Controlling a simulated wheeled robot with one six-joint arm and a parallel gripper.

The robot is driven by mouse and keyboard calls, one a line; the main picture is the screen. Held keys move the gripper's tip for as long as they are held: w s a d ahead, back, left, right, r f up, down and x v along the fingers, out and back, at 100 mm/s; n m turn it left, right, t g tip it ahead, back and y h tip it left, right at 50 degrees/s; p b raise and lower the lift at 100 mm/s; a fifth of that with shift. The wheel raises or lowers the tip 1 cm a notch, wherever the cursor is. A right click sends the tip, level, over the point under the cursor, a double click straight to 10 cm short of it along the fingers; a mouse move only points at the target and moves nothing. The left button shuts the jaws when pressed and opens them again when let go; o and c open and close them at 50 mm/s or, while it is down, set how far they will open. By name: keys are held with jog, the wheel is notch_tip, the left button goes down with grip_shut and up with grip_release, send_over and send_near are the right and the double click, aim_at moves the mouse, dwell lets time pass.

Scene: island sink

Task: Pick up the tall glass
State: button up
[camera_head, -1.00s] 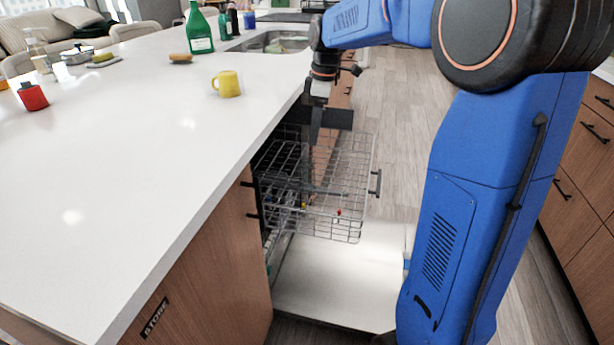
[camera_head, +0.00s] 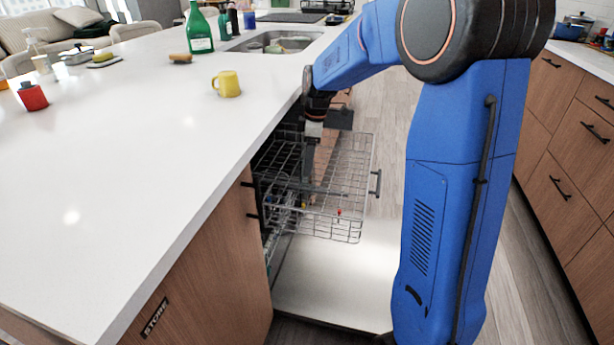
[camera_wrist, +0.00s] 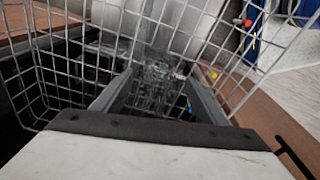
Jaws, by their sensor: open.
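A clear glass (camera_wrist: 157,82) shows in the wrist view inside the wire dishwasher rack, between my two fingers. It is see-through and its outline blurs with the wires, so I cannot tell its full height or whether the fingers touch it. My gripper (camera_wrist: 157,78) is open, one grey finger on each side of the glass. In the head view my gripper (camera_head: 307,185) points down into the pulled-out upper rack (camera_head: 345,190). The glass cannot be made out there.
The dishwasher door (camera_head: 335,285) lies open below the rack. The white island counter (camera_head: 130,170) is close on the left, with a yellow mug (camera_head: 228,84), a green bottle (camera_head: 199,30) and a red bottle (camera_head: 32,96). Wooden drawers (camera_head: 565,150) stand at the right; floor lies between.

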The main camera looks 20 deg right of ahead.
jog(key=shift+w+a+f, duration=0.15)
jog(key=shift+f, duration=0.75)
jog(key=shift+w+a+f, duration=0.1)
jog(key=shift+f, duration=0.85)
jog(key=shift+w+a+f, duration=0.15)
jog(key=shift+f, duration=0.75)
jog(key=c, duration=1.2)
jog(key=shift+c, duration=0.2)
jog(key=shift+r, duration=0.1)
